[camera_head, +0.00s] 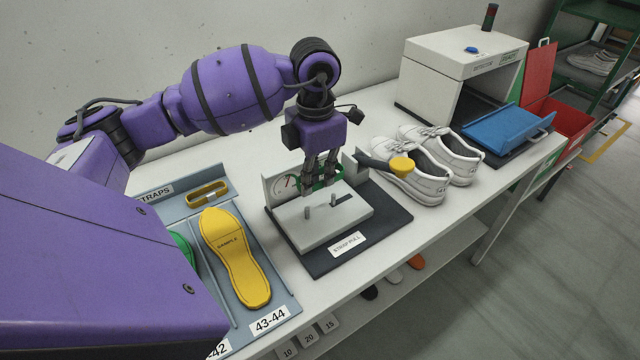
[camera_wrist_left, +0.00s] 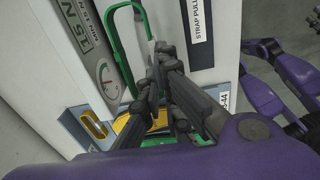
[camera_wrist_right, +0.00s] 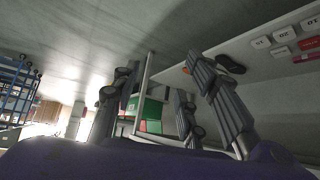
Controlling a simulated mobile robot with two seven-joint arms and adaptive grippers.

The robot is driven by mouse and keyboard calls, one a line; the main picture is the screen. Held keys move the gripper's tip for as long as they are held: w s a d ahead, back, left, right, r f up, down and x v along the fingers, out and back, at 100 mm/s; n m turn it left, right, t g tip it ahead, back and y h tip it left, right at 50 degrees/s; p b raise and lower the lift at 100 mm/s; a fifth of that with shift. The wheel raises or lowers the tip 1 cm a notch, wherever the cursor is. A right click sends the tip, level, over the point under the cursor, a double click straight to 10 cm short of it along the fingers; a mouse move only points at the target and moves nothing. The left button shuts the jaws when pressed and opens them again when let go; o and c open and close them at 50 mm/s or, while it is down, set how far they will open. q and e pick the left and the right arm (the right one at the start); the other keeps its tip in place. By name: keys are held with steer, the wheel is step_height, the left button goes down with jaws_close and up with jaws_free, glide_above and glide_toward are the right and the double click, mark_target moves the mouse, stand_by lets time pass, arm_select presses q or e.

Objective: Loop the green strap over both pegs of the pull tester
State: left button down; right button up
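The pull tester (camera_head: 328,220) stands on a dark base plate, with a round dial, a grey block and two short upright pegs. One peg (camera_head: 307,212) is nearer the left and the other (camera_head: 334,199) is right of it. My left gripper (camera_head: 321,182) points down just behind the pegs, its fingers close together on the green strap (camera_head: 326,183). In the left wrist view the green strap (camera_wrist_left: 112,42) hangs as an open loop from the fingertips beside the dial. The strap appears off both pegs. My right gripper (camera_wrist_right: 155,105) is open and empty, away from the bench top.
A lever with a yellow knob (camera_head: 402,165) sticks out right of the tester. White shoes (camera_head: 420,175) stand behind it. Left is a straps tray (camera_head: 285,291) with yellow strap (camera_head: 208,193) and yellow insole (camera_head: 236,257). A white machine (camera_head: 452,75) and blue tray (camera_head: 508,130) stand farther right.

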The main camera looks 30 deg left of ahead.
arm_select(q)
steer(key=shift+f, duration=0.4)
steer(key=shift+f+b, duration=0.5)
steer(key=shift+f, duration=1.15)
steer(key=shift+f+b, duration=1.1)
steer(key=shift+f, duration=1.45)
steer(key=shift+f+b, duration=0.25)
steer(key=shift+b, duration=0.1)
